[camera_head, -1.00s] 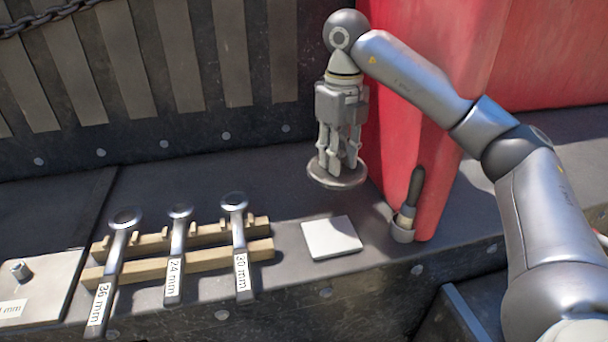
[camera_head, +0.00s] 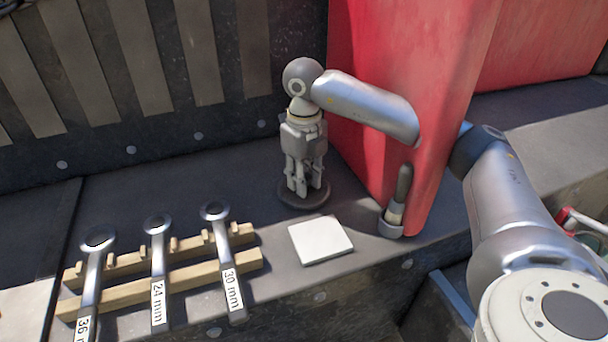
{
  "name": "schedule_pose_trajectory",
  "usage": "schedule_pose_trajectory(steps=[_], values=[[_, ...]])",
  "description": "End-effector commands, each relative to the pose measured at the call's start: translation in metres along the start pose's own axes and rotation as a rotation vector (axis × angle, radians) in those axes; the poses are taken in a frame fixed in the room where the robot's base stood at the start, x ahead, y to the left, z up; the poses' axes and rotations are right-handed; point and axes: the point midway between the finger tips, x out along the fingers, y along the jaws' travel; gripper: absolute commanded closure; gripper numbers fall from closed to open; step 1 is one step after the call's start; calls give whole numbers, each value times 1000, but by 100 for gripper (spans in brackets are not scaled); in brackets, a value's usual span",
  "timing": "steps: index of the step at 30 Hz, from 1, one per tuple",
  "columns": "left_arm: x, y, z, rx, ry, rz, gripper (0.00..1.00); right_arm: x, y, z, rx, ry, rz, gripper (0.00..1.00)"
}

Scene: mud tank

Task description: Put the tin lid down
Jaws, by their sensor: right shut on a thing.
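The tin lid (camera_head: 290,201) is a dark grey round disc under my right gripper (camera_head: 303,190). The gripper points straight down with its fingers shut on the lid's middle. The lid is level and at or very close to the dark ledge; I cannot tell whether it touches. It is behind the white square pad (camera_head: 320,240) and left of the red upright panel. The fingers hide part of the lid. My left gripper is not in view.
Three labelled spanners (camera_head: 160,260) lie across a wooden rack (camera_head: 185,279) at left. A dark-handled brush (camera_head: 398,200) stands in a small grey cup (camera_head: 390,228) by the red panel (camera_head: 400,110). Bare ledge (camera_head: 150,190) lies left of the lid.

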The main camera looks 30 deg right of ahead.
Motion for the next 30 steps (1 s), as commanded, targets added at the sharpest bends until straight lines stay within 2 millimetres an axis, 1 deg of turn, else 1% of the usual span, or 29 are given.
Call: schedule_pose_trajectory(steps=[1,4,7,11,12,16,17,25,28,30], values=[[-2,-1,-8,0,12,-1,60,2,0,0,0,1,0,97],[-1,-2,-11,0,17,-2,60,4,0,0,0,-1,0,97],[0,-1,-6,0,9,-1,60,4,0,0,0,-1,0,97],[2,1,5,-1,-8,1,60,7,0,0,0,0,0,97],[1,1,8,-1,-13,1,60,6,0,0,0,0,0,71],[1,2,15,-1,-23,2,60,6,0,0,0,0,0,54],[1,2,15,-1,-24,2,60,6,0,0,0,0,0,52],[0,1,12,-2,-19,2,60,5,0,0,0,0,0,52],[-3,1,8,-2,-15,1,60,1,0,0,0,-1,0,52],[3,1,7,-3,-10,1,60,-3,0,1,0,-4,0,52]])
